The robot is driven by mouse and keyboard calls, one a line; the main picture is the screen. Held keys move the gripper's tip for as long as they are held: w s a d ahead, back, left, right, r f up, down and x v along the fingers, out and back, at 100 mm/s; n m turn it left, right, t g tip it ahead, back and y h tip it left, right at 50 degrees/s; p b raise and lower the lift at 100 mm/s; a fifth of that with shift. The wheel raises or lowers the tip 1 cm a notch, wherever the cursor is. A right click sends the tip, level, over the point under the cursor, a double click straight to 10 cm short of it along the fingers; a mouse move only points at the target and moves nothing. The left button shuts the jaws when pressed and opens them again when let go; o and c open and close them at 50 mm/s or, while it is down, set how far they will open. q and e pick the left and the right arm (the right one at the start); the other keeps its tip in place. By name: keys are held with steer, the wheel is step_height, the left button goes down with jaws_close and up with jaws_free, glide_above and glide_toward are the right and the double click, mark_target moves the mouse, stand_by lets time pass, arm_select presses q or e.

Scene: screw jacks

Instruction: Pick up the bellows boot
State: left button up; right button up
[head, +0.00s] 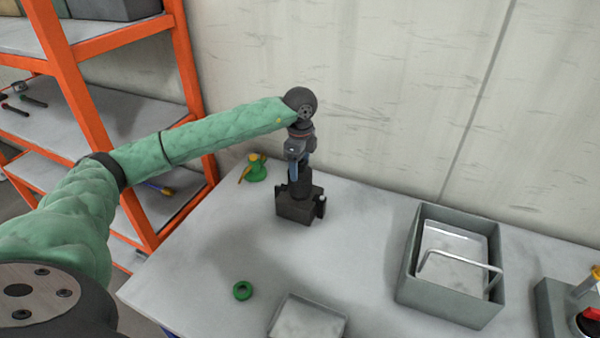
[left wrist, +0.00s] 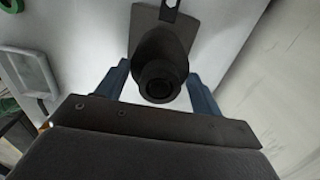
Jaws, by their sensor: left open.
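A black, stepped round piece with an open bore, which looks like the bellows boot (head: 302,184), stands upright on a dark block (head: 295,209) on the table. In the left wrist view the boot (left wrist: 161,80) shows end-on, between the two blue fingers. My left gripper (head: 296,170) points down over it, open, with a finger on either side. I cannot tell whether the fingers touch it. The gripper hides part of the boot in the head view. My right gripper is not in view.
A green jack-like part (head: 257,170) stands behind to the left. A green ring (head: 242,290) and a shallow tray (head: 308,320) lie in front. An orange shelf (head: 68,70) borders the left.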

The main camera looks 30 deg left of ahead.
arm_select(q)
steer(key=c, duration=1.1)
steer(key=shift+r, duration=0.1)
